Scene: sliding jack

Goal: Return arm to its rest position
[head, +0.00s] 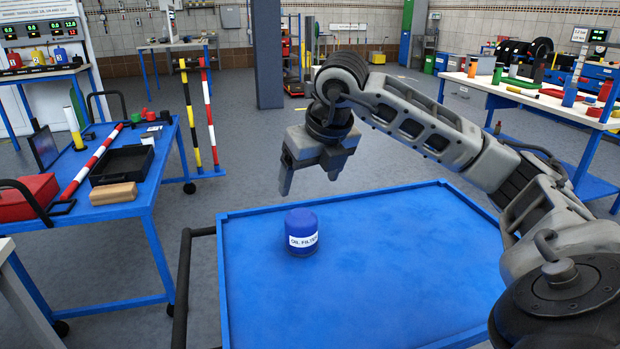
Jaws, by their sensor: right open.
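My right arm reaches in from the right. Its right gripper (308,182) hangs fingers down above the far part of a blue cart top (400,265). The two fingers are apart with nothing between them. A blue oil filter (302,232) with a white label stands upright on the cart, near its left edge. The gripper is above the filter and apart from it. My left gripper is not in view.
A workbench (545,98) with parts stands at right. A blue pillar (266,55) stands behind. The cart top is otherwise clear.

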